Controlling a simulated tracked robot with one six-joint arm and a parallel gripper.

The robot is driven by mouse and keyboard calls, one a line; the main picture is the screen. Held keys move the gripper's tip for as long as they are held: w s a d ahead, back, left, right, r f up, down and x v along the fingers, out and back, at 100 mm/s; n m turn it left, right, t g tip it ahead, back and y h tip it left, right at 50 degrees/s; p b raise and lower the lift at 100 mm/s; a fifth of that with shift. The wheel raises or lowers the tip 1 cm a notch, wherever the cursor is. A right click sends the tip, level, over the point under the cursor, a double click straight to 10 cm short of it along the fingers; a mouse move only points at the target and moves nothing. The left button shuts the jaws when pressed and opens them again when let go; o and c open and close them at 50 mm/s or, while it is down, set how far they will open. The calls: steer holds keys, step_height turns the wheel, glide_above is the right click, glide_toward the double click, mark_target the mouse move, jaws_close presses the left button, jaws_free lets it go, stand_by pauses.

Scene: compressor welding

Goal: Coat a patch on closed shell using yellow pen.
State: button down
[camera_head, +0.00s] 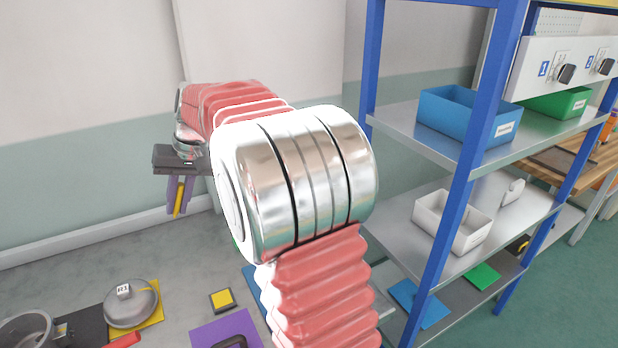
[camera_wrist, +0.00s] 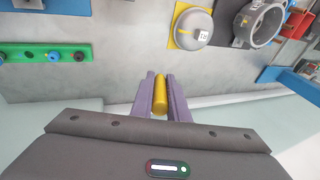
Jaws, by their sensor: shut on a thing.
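My gripper (camera_head: 180,194) has purple fingers shut on the yellow pen (camera_head: 178,203), which points down over the workbench. In the wrist view, the pen (camera_wrist: 160,96) sits between the two fingers (camera_wrist: 160,92). A rounded grey metal piece with a white label (camera_head: 132,304), seemingly the closed shell, lies on a yellow mat at the lower left. It also shows in the wrist view (camera_wrist: 194,30), above and right of the pen tip and apart from it.
An open round metal housing (camera_head: 25,334) lies left of the shell. A green holder (camera_wrist: 75,52) with coloured knobs is left in the wrist view. A yellow-topped block (camera_head: 222,300) and purple mat (camera_head: 225,332) lie nearby. A blue-framed shelf (camera_head: 455,185) with bins stands right.

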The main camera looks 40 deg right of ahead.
steer(key=s+d+r+t, duration=0.1)
steer(key=s+d+r, duration=0.3)
steer(key=s+d, duration=0.6)
steer(key=s+d+r+t+h, duration=0.1)
steer(key=s+d+r, duration=0.3)
steer(key=s+d, duration=0.6)
steer(key=s+t, duration=0.1)
steer(key=s, duration=0.2)
steer(key=shift+d+m+h, duration=0.15)
steer(key=shift+m+h, duration=0.15)
steer(key=shift+m, duration=0.1)
steer(key=shift+s, duration=0.1)
steer(key=shift+f, duration=2.4)
